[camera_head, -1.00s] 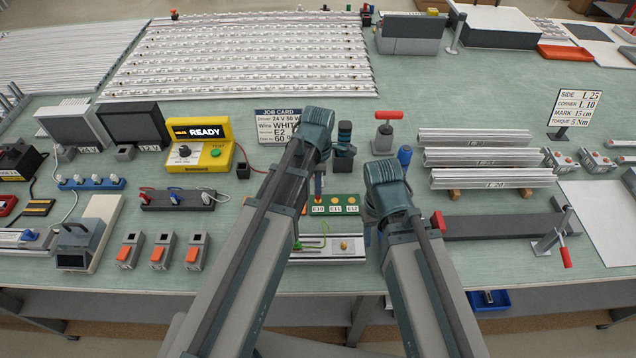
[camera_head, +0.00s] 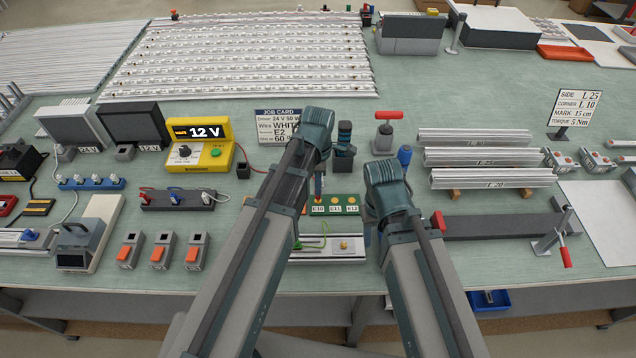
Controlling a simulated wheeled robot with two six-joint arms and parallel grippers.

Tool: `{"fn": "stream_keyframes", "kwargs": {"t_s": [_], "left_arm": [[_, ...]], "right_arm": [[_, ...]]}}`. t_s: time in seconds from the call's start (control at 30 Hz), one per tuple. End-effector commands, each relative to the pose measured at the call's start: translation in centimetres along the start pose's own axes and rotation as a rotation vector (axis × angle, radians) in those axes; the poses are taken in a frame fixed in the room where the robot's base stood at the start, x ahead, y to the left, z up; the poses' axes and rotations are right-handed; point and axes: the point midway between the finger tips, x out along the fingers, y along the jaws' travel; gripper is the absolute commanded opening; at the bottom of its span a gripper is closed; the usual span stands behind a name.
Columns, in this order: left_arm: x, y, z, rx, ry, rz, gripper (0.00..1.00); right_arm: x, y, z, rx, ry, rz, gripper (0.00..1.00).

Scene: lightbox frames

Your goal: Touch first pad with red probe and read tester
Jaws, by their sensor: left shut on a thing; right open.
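The yellow tester (camera_head: 200,152) stands left of centre, and its black display reads "12 V". The green pad board (camera_head: 335,210) has three round pads labelled E10, E11 and E12. My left gripper (camera_head: 319,182) is over the first pad, E10 (camera_head: 318,202), shut on the red probe, which is mostly hidden by my arm; its tip appears to meet the pad, though the contact is too small to be sure. My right gripper (camera_head: 370,212) is open and empty at the right edge of the board; its fingers are mostly hidden.
A job card (camera_head: 277,127) stands behind my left arm. A rail with a green wire (camera_head: 345,248) lies in front of the board. A red-handled tool (camera_head: 387,132) and a blue cylinder (camera_head: 404,155) stand behind my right gripper. Aluminium profiles (camera_head: 490,178) lie to the right.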

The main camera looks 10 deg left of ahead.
Motion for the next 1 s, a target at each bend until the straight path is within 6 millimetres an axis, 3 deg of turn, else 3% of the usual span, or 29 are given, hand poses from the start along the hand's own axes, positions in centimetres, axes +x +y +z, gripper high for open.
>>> {"fn": "stream_keyframes", "kwargs": {"t_s": [0.43,1.0], "left_arm": [[-0.4,-0.1,0.0,0.000,0.000,-0.002,0.00],[-4.7,0.0,0.0,0.000,0.000,-0.001,0.00]], "right_arm": [[-0.3,0.0,0.0,0.000,0.000,0.000,0.50],[-4.7,0.5,0.3,0.000,0.000,0.000,0.50]]}}
